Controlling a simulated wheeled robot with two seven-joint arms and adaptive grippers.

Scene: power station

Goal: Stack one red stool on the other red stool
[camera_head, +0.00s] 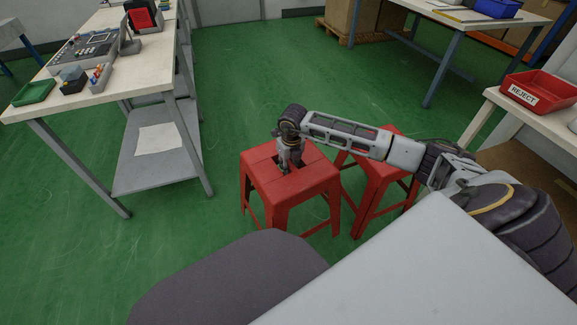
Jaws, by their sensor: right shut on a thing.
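Two red stools stand upright side by side on the green floor. The left red stool (311,184) is nearer the middle of the view. The right red stool (377,170) stands close beside it, partly hidden behind my right arm and the left stool. My right gripper (284,172) points down at the seat of the left stool and is shut on it, near the slot in the seat top. The fingertips are partly hidden at the seat. My left gripper is not in view.
A workbench (150,70) with a lower shelf stands on the left. A table with a red REJECT bin (540,91) is at the right, close to my right arm. Another table (470,20) stands at the back right. The green floor (250,75) behind the stools is clear.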

